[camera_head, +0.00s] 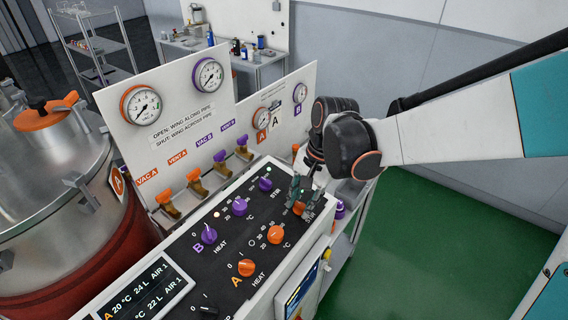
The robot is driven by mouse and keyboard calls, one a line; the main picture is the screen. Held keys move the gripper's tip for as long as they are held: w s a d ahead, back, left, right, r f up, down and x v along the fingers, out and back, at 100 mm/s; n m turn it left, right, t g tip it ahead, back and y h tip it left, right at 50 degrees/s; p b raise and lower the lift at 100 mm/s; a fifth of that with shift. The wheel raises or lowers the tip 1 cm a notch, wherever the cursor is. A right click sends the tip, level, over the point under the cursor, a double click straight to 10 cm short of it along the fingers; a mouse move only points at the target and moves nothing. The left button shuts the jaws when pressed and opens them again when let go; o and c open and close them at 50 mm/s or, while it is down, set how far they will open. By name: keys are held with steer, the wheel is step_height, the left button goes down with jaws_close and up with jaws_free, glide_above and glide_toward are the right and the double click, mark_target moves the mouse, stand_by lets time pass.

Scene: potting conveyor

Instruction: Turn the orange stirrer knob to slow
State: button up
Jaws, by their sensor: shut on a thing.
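The orange stirrer knob (299,209) is at the far right end of the orange row on the black control panel (225,259), beside a STIR label. My gripper (301,197) comes down over it from above, with its dark fingers closed around the knob. The fingers cover much of the knob, and I cannot read its pointer or the marks around it. In the same row are the orange temperature knob (275,234) and the orange heat knob (247,268), both apart from my gripper.
A purple row of knobs runs behind, with its stirrer knob (265,184) close to my gripper. Several valve handles (195,182) line the white gauge board (165,132) behind the panel. A steel vessel (50,190) stands left. The green floor (420,250) on the right is clear.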

steer(key=shift+s+a+r, duration=0.1)
steer(key=shift+s+a, duration=0.05)
steer(key=o, duration=1.1)
steer(key=shift+c, duration=0.2)
